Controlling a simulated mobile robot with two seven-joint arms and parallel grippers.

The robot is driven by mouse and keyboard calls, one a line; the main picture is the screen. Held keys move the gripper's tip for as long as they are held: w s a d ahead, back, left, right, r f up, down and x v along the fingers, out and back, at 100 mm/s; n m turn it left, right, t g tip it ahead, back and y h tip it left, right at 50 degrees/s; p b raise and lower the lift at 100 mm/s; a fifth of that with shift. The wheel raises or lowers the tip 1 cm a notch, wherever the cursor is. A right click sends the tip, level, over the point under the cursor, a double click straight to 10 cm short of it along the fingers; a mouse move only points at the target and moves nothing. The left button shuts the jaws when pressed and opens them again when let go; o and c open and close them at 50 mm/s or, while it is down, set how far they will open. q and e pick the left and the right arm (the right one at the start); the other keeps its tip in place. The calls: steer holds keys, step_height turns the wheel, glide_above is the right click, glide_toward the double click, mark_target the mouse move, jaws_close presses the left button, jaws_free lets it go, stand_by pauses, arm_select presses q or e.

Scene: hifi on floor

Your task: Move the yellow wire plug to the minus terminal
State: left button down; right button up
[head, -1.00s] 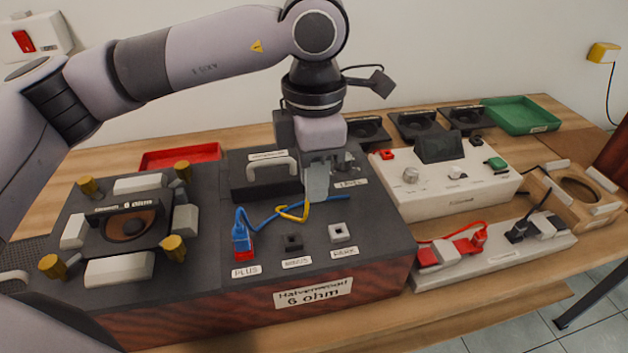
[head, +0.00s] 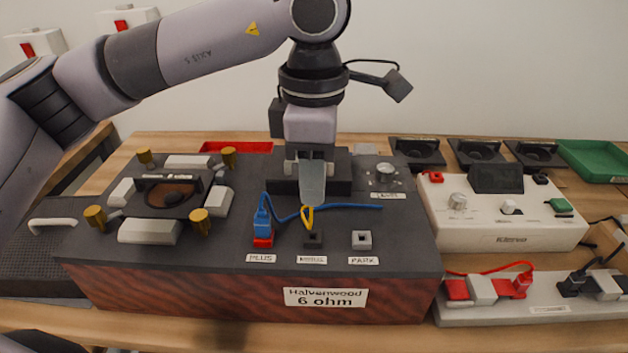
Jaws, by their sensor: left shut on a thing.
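My left gripper (head: 312,188) hangs pointing down over the dark speaker box (head: 400,230), shut on the yellow wire plug. The plug body is mostly hidden by the fingers; a yellow loop (head: 307,216) shows just below their tips. The black minus terminal (head: 313,240) shows just below this loop in the picture, behind its label. Whether the plug touches it cannot be told, but no plug is visibly seated in it. The blue plug (head: 262,218) stands in the red plus terminal (head: 263,241) to the left. The grey park terminal (head: 361,240) to the right is empty. My right gripper is out of view.
A round driver in a frame with brass knobs (head: 94,216) sits on the box's left. A blue wire (head: 350,206) runs behind the terminals. A white meter unit (head: 500,225) and a white terminal strip (head: 550,308) stand on the right.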

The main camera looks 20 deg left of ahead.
arm_select(q)
steer(key=shift+s+f, duration=0.1)
steer(key=shift+s, duration=0.05)
steer(key=shift+a+f+b, duration=0.1)
steer(key=shift+f+b, duration=1.1)
steer(key=shift+f, duration=0.7)
steer(key=shift+f+b, duration=0.35)
steer(key=shift+b, duration=0.1)
steer(key=shift+f+b, duration=0.8)
stand_by(0.6)
steer(key=shift+f+b, duration=0.25)
steer(key=shift+b, duration=0.15)
stand_by(1.9)
steer(key=c, duration=0.9)
jaws_free()
